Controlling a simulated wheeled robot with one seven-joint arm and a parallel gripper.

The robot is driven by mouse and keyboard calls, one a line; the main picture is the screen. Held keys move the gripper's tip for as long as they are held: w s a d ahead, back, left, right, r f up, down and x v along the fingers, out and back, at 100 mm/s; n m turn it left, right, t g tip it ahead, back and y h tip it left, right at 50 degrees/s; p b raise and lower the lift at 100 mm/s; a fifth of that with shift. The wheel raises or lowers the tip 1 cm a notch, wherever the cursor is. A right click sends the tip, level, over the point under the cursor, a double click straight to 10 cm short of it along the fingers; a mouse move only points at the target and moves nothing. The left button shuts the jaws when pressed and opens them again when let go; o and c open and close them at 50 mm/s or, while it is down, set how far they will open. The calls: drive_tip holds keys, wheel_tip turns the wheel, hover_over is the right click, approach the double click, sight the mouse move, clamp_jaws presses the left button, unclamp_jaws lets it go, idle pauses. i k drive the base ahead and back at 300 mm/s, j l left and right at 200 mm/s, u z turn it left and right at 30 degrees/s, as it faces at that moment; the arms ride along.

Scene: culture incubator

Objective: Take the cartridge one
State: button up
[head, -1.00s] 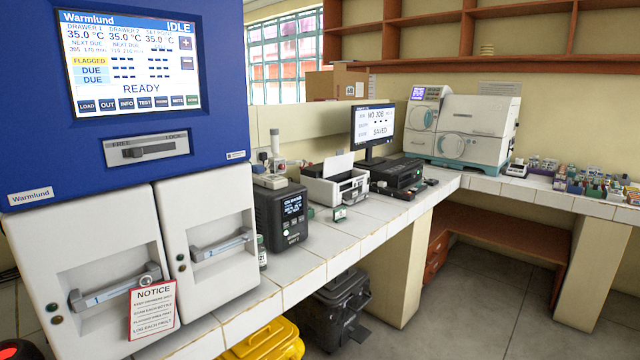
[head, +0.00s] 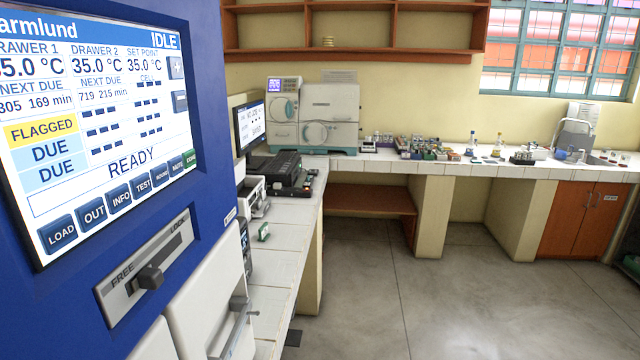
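No single cartridge can be made out for certain. Many small coloured boxes and bottles (head: 420,148) stand on the back counter, too small to tell apart. The blue Warmlund incubator (head: 205,120) fills the left side, close to me. Its screen (head: 95,130) reads IDLE and READY, with a FLAGGED row and two DUE rows. The slider (head: 149,277) below the screen sits nearer the FREE end. A white drawer front with a grey handle (head: 235,325) shows at the bottom and looks shut. My gripper is not in view.
The tiled counter (head: 285,262) runs back from the incubator to a white analyser (head: 335,118), then right along the wall. A monitor (head: 250,125) and a black device (head: 283,172) stand on it. The grey floor (head: 440,300) is clear in the middle and right.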

sight(307, 183)
drive_tip(key=i+l+z, duration=0.35)
drive_tip(key=i, duration=0.5)
drive_tip(key=i+z, duration=0.4)
drive_tip(key=i, duration=0.5)
drive_tip(key=i+u, duration=0.1)
drive_tip(key=i, duration=0.85)
drive_tip(key=i+l, duration=0.15)
drive_tip(key=i, duration=0.75)
drive_tip(key=i+l+u, duration=0.1)
drive_tip(key=i+u, duration=0.35)
drive_tip(key=i+l+u, duration=0.25)
drive_tip(key=i+u, duration=0.2)
drive_tip(key=i+l+u, duration=0.65)
drive_tip(key=l+u, duration=0.25)
drive_tip(key=i+l+u, duration=0.15)
drive_tip(key=l, duration=0.2)
drive_tip(key=i+l+u, duration=0.2)
drive_tip(key=l, duration=0.15)
drive_tip(key=k, duration=0.05)
